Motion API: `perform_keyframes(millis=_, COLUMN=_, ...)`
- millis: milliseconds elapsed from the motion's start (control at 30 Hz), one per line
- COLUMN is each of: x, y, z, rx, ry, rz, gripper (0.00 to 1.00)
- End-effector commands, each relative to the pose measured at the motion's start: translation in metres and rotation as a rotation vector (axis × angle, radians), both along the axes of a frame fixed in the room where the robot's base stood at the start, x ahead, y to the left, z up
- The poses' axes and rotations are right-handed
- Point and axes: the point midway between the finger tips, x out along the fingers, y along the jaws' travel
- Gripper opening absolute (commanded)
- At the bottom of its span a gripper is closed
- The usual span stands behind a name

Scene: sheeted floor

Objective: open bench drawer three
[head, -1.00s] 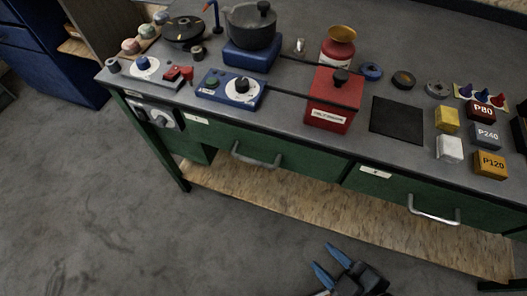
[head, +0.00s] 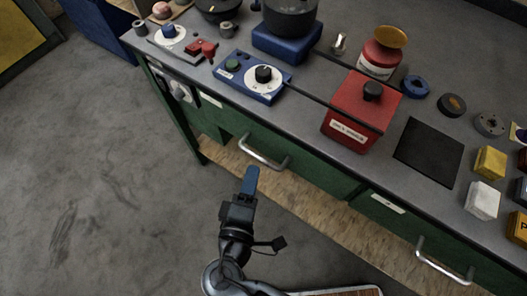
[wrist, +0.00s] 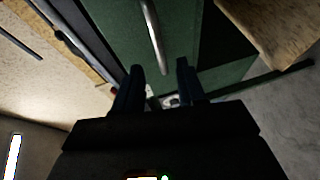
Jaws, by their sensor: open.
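The bench has two green drawer fronts with bar handles in the head view. The left drawer (head: 300,160) has a metal handle (head: 264,155), and the right drawer (head: 395,222) has another handle (head: 443,264). Both look shut, and their small white labels are too blurred to read. My gripper (head: 251,172) has blue fingers and is just in front of and below the left handle in the head view. In the wrist view my gripper (wrist: 160,67) is open and empty, with a handle (wrist: 154,35) on a green front beyond the fingertips, apart from them.
The grey benchtop (head: 310,120) carries a red box (head: 360,110), a blue control box (head: 250,76), a pot on a blue base (head: 285,42) and several small blocks. A wooden lower shelf (head: 290,190) runs beneath the drawers. The grey floor (head: 110,180) at left is clear.

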Motion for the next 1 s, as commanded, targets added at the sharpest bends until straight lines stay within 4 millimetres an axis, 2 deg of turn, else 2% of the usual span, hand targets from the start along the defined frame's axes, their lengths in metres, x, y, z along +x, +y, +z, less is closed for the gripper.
perform_keyframes(millis=300, x=0.044, y=-0.013, z=-0.008, rx=0.001, ry=0.002, rz=-0.003, gripper=0.4)
perform_keyframes(millis=500, x=0.064, y=-0.018, z=-0.012, rx=0.001, ry=0.002, rz=-0.002, gripper=0.4)
perform_keyframes(millis=867, x=0.069, y=-0.02, z=-0.014, rx=0.002, ry=0.003, rz=0.0, gripper=0.4)
perform_keyframes(millis=1000, x=0.069, y=-0.02, z=-0.014, rx=0.002, ry=0.004, rz=0.0, gripper=0.27)
